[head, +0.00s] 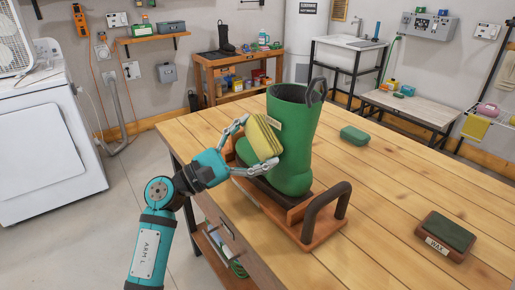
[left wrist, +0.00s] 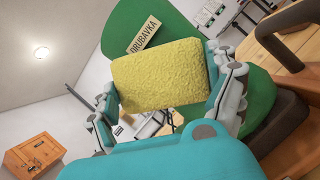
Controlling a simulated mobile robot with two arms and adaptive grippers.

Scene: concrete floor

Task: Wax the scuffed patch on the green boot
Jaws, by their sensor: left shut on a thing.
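The green boot (head: 293,150) stands upright on a wooden stand (head: 310,236) with dark rails, on the plank table. In the left wrist view the boot (left wrist: 130,22) carries a label strip. My left gripper (head: 258,146) is shut on a yellow sponge (head: 262,138), held against or just in front of the boot's left side; I cannot tell if they touch. The sponge (left wrist: 158,75) fills the middle of the left wrist view and hides part of the boot. I see no scuffed patch. A brown block labelled WAX with a dark green top (head: 447,232) lies at the table's right front. My right gripper is out of view.
The planks (head: 400,185) between boot and wax are clear. A low bench (head: 410,107), a sink (head: 350,50) and a workbench (head: 230,62) stand beyond.

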